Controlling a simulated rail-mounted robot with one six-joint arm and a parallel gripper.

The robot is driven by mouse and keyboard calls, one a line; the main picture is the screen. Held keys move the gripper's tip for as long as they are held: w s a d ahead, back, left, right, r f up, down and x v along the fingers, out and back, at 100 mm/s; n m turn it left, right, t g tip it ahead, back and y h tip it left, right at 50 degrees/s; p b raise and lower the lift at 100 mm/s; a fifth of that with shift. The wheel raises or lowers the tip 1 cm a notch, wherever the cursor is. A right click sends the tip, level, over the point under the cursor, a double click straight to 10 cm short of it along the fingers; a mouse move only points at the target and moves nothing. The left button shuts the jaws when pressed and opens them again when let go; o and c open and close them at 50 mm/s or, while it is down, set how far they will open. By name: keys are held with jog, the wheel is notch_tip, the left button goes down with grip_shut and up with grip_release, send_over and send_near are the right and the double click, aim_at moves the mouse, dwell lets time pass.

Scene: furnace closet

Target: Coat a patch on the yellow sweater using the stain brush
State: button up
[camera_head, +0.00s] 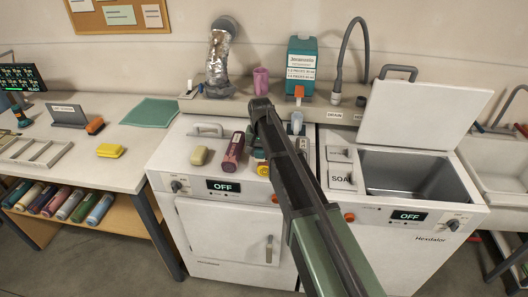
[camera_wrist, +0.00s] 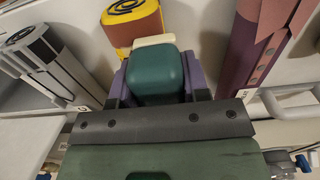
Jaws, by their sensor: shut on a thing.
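In the wrist view my gripper (camera_wrist: 158,84) is shut on a teal block with a cream end (camera_wrist: 154,42), which looks like the stain brush. The purple jaw pads sit on both sides of it. Just beyond its cream end is a yellow and red thing with a black spiral mark (camera_wrist: 131,22); I cannot tell whether they touch. In the head view my arm hides most of the gripper and brush over the left machine's top. A yellow rounded block (camera_head: 110,150) lies on the left table. No garment is plainly recognisable as the yellow sweater.
The right machine's lid (camera_head: 420,100) stands open. A teal container (camera_head: 301,62), a pink cup (camera_head: 260,80) and a curved hose are on the back ledge. The left table's front is clear.

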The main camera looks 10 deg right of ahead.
jog(key=shift+s+d+f, duration=0.1)
jog(key=shift+s+d, duration=0.1)
jog(key=shift+d, duration=0.45)
jog(key=shift+s+d+r, duration=0.1)
jog(key=shift+s+d, duration=0.15)
jog(key=shift+d, duration=0.4)
jog(key=shift+s+d+f, duration=0.1)
jog(key=shift+s+d, duration=0.1)
jog(key=shift+d, duration=0.45)
notch_tip(320, 180, up, 6)
jog(key=p, duration=0.6)
notch_tip(320, 180, up, 3)
jog(key=p, duration=0.2)
jog(key=shift+p, duration=0.4)
